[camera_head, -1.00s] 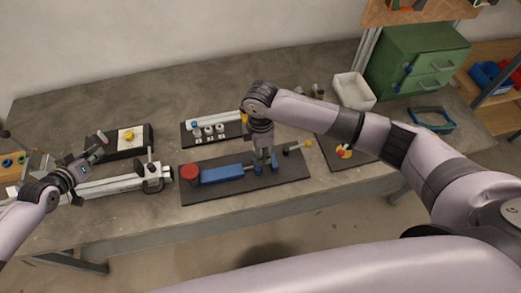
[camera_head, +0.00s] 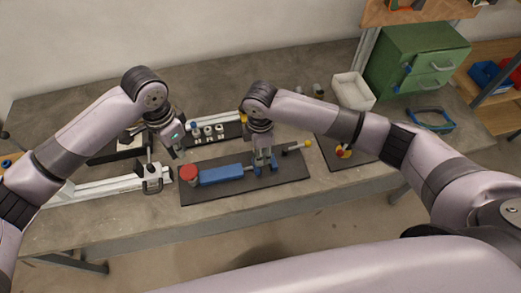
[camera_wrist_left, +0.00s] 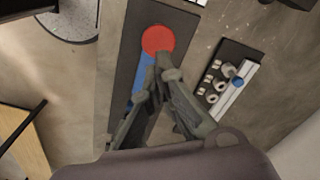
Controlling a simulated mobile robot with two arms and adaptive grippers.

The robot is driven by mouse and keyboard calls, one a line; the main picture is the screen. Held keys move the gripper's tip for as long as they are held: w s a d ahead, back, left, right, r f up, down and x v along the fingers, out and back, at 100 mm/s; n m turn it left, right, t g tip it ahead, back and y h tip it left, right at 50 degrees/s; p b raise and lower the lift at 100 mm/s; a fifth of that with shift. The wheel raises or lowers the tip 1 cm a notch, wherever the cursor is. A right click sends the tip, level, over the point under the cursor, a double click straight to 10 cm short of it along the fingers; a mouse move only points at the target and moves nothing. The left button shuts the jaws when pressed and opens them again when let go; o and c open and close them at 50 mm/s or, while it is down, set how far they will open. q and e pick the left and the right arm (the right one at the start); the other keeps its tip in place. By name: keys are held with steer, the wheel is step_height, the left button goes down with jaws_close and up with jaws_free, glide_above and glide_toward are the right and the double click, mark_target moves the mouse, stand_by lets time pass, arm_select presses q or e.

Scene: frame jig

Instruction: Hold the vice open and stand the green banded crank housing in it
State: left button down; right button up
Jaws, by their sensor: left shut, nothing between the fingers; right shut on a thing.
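The vice (camera_head: 222,174) is a long blue body on a dark mat, with blue jaw parts at its right end and a red round piece (camera_head: 189,173) at its left end. My right gripper (camera_head: 265,165) points down and is shut on a part at the right end; the fingers partly hide which part. My left gripper (camera_head: 178,151) is shut and empty, above and just behind the red piece. In the left wrist view its fingertips (camera_wrist_left: 162,75) overlap the blue body, near the red disc (camera_wrist_left: 157,39). I cannot make out a green banded crank housing.
A dark plate (camera_head: 231,131) with several small pale cylinders stands behind the vice. A pale rail with a clamp block (camera_head: 152,179) lies to the left. A lever with a yellow ball (camera_head: 308,144) sticks out right. A white bin (camera_head: 353,91) and green cabinet (camera_head: 417,62) stand back right.

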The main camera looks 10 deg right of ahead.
arm_select(q)
steer(key=shift+s+f, duration=0.15)
steer(key=shift+f, duration=2.8)
steer(key=shift+f, duration=0.1)
